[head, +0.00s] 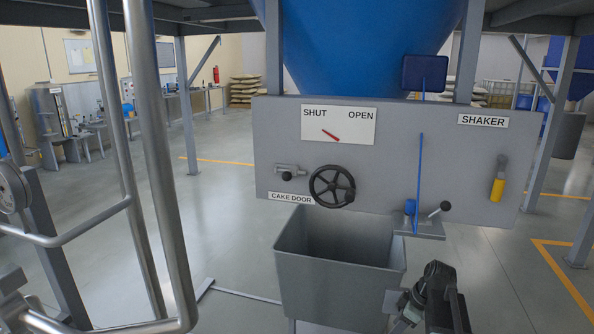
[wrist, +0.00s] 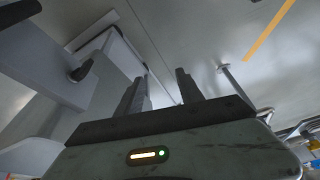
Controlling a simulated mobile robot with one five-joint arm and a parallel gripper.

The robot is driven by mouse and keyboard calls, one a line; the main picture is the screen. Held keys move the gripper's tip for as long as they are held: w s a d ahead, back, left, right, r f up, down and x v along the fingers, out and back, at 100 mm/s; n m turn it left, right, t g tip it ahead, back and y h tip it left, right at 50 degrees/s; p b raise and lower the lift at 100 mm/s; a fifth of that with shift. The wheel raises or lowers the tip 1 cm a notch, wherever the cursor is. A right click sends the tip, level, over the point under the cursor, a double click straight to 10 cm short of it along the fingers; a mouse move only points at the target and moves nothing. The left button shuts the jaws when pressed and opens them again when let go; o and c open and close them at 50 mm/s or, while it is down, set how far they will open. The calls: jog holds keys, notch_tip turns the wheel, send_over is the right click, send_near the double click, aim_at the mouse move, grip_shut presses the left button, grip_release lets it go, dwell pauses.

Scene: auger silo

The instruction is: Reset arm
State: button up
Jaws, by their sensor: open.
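My gripper (wrist: 161,90) is open in the wrist view, its two dark fingers apart with nothing seen between them. In the head view my arm is folded low at the right, and the gripper end (head: 403,308) is beside the right front of the grey bin (head: 335,282), below the control panel (head: 400,135). I cannot tell if it touches the bin. The panel carries a black handwheel (head: 332,187), a small latch with a black knob (head: 288,173), a yellow-handled lever (head: 498,184) under SHAKER, and a red pointer (head: 331,135) on the SHUT side.
A blue hopper (head: 365,45) hangs above the panel. A thin blue rod (head: 420,170) stands before it over a small bracket with a black-knobbed lever (head: 440,210). Metal rails (head: 150,150) and a gauge (head: 12,187) stand close at left. Grey floor lies open behind.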

jog(key=s+a+f+m+g+h, duration=0.1)
jog(key=s+a+m, duration=0.25)
jog(key=a, duration=0.45)
jog(key=s+a+m+g+h, duration=0.1)
jog(key=s+a+m, duration=0.1)
jog(key=s+a, duration=0.45)
notch_tip(320, 180, up, 12)
jog(key=m+h+p, duration=0.1)
jog(key=m+p, duration=0.5)
jog(key=p, duration=0.6)
jog(key=shift+d, duration=0.3)
jog(key=shift+f, duration=0.1)
